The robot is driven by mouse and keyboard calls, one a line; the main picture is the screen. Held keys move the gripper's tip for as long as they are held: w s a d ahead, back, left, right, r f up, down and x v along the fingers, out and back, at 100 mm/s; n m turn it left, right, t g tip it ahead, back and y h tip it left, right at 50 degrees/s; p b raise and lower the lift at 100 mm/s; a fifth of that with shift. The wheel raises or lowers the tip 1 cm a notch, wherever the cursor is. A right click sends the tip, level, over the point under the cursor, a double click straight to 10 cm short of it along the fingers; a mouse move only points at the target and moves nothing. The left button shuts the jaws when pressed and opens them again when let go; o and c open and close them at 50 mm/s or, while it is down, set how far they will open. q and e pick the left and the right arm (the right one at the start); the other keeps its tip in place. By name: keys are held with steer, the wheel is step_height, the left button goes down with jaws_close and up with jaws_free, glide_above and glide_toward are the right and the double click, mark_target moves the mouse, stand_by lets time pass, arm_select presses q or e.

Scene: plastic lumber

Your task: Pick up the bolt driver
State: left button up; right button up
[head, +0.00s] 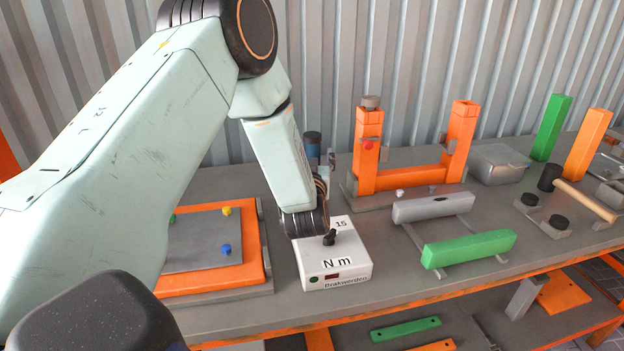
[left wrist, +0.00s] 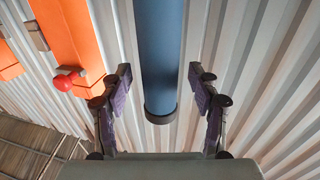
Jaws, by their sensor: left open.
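A blue cylinder with a dark cap, which looks like the bolt driver (head: 312,144), stands upright at the back of the table, partly hidden by my left arm. In the left wrist view the blue cylinder (left wrist: 160,50) lies between the two open fingers of my left gripper (left wrist: 160,85), with a gap on each side. In the head view my left gripper (head: 324,160) is close to the cylinder and mostly hidden behind my arm. My right gripper is not in view.
A white box marked "N m" (head: 325,262) sits below my left wrist. An orange tray (head: 258,265) is left of it. An orange frame (head: 367,165) with a red knob stands right of the cylinder. Grey and green bars (head: 468,248) lie to the right; a corrugated wall is behind.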

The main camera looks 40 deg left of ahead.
arm_select(q)
steer(key=shift+w+a, duration=0.2)
steer(key=shift+w, duration=0.2)
steer(key=shift+s+d+r, duration=0.1)
steer(key=shift+s+r, duration=0.2)
steer(key=shift+c, duration=0.8)
steer(key=shift+w+f, duration=0.3)
steer(key=c, duration=0.4)
steer(key=shift+s+r, duration=0.25)
steer(key=c, duration=0.7)
steer(key=shift+w+f, duration=0.15)
steer(key=shift+w, duration=0.1)
jaws_close()
steer(key=shift+s, duration=0.1)
steer(key=shift+r, duration=0.3)
